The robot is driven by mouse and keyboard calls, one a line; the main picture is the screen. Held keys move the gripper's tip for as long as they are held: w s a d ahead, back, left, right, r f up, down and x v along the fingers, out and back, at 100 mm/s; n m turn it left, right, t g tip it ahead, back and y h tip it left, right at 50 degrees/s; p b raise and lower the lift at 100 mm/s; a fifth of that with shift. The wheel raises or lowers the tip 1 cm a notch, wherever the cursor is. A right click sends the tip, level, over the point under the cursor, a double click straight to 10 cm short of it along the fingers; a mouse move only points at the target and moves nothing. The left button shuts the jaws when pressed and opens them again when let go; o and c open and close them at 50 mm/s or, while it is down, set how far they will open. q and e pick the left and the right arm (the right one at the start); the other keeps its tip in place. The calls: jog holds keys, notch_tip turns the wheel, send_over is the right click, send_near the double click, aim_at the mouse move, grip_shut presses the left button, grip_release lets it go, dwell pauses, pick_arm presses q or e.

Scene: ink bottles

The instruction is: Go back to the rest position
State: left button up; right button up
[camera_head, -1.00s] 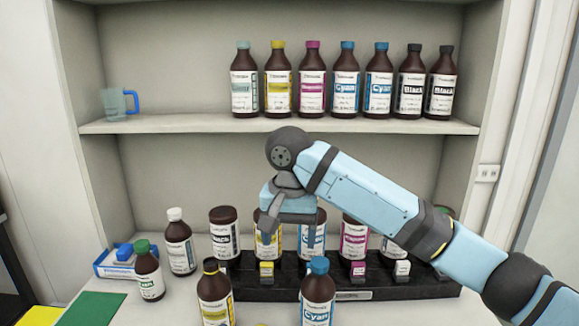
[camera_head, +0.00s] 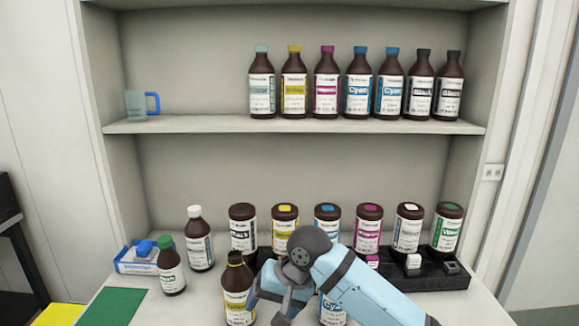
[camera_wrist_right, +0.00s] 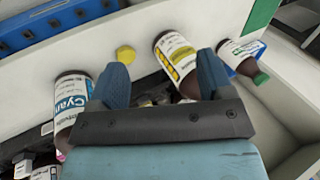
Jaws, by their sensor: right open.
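My right gripper (camera_head: 268,308) is low over the front of the counter in the head view, partly hidden by my own wrist. In the right wrist view its two blue fingers (camera_wrist_right: 160,70) are apart, with nothing held between them. A brown yellow-label bottle (camera_head: 237,293) stands close to the gripper's left in the head view; it also shows beyond the fingers in the wrist view (camera_wrist_right: 174,55). A cyan-label bottle (camera_wrist_right: 72,98) is beside the left finger in the wrist view. In the head view my arm mostly hides it. My left gripper is out of view.
A black rack (camera_head: 440,282) holds several brown bottles at the back. A green-capped bottle (camera_head: 171,270) and a white-capped bottle (camera_head: 200,240) stand left. A yellow cap (camera_wrist_right: 125,54) lies on the counter. Capped bottles and a mug (camera_head: 137,104) are on the upper shelf (camera_head: 200,125).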

jog(key=s+d+f+t+y, duration=0.1)
jog(key=s+f+t+y, duration=0.15)
jog(key=f, duration=0.65)
jog(key=s+d+f+t+h, duration=0.2)
jog(key=s+d+f+t, duration=0.4)
jog(key=s+d+f, duration=0.75)
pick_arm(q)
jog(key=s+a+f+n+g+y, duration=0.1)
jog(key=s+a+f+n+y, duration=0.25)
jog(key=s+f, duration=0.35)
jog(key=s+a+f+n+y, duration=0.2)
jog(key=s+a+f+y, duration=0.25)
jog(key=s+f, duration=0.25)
pick_arm(e)
jog(key=s+d+f+n+t+h, duration=0.2)
jog(key=s+d+f, duration=0.1)
jog(key=s+d, duration=0.5)
pick_arm(q)
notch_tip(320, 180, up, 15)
jog(key=p, duration=1.9)
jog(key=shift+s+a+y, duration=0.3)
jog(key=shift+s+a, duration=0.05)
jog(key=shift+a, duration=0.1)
pick_arm(e)
notch_tip(320, 180, up, 15)
jog(key=shift+s+d, duration=0.4)
jog(key=shift+d, duration=0.05)
